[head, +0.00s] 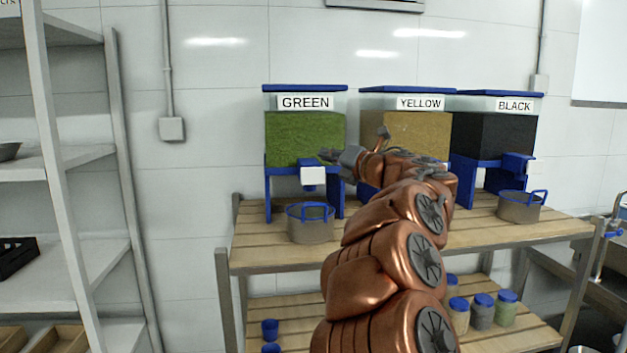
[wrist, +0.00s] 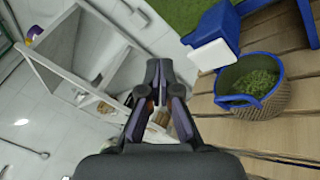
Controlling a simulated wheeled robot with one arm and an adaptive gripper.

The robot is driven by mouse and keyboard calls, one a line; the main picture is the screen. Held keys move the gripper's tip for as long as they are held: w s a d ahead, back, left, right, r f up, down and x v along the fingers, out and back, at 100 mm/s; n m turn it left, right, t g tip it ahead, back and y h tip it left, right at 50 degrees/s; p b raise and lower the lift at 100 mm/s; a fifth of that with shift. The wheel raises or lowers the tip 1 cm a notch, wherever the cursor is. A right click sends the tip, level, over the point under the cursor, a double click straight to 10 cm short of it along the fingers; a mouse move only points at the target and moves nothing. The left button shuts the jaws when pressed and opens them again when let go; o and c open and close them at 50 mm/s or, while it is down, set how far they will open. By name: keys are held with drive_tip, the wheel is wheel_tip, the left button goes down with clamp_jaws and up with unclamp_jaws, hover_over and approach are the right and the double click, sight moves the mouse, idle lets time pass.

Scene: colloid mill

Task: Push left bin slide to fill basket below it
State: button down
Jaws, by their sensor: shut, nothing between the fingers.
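The left bin (head: 305,138), labelled GREEN, holds green material and stands on blue legs. Its slide has a white block (head: 313,175) under the bin front; the block also shows in the wrist view (wrist: 211,54). The basket (head: 310,230), with blue rim and handles, stands below the slide. In the wrist view the basket (wrist: 243,107) has green material in it. My gripper (head: 326,155) is in front of the green bin, just above the white block in the head picture. In the wrist view my gripper (wrist: 158,72) is shut and empty, apart from the block and basket.
The yellow bin (head: 405,124) is partly behind my arm. The black bin (head: 494,135) stands at right with a basket (head: 520,207) below. The wooden table (head: 262,252) carries them. Lidded jars (head: 482,312) stand on the lower shelf. A white shelf rack (head: 75,212) is at left.

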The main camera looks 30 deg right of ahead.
wheel_tip(320, 180, down, 8)
drive_tip(key=s+a+n+g+y, duration=0.1)
drive_tip(key=a+n+g+y, duration=0.1)
drive_tip(key=n+g+y, duration=0.1)
drive_tip(key=shift+s+n+y, duration=0.35)
drive_tip(key=shift+n+y, duration=0.25)
drive_tip(key=shift+n, duration=0.4)
drive_tip(key=shift+w+r, duration=0.15)
drive_tip(key=p, duration=0.6)
approach(304, 179)
drive_tip(key=a+r+x, duration=0.1)
drive_tip(key=x, duration=0.3)
drive_tip(key=shift+w+f, duration=0.3)
drive_tip(key=shift+f, duration=0.15)
drive_tip(key=shift+w+d, duration=0.1)
drive_tip(key=shift+w, duration=0.05)
drive_tip(key=shift+w, duration=0.1)
drive_tip(key=shift+w+d, duration=0.1)
drive_tip(key=shift+w, duration=0.05)
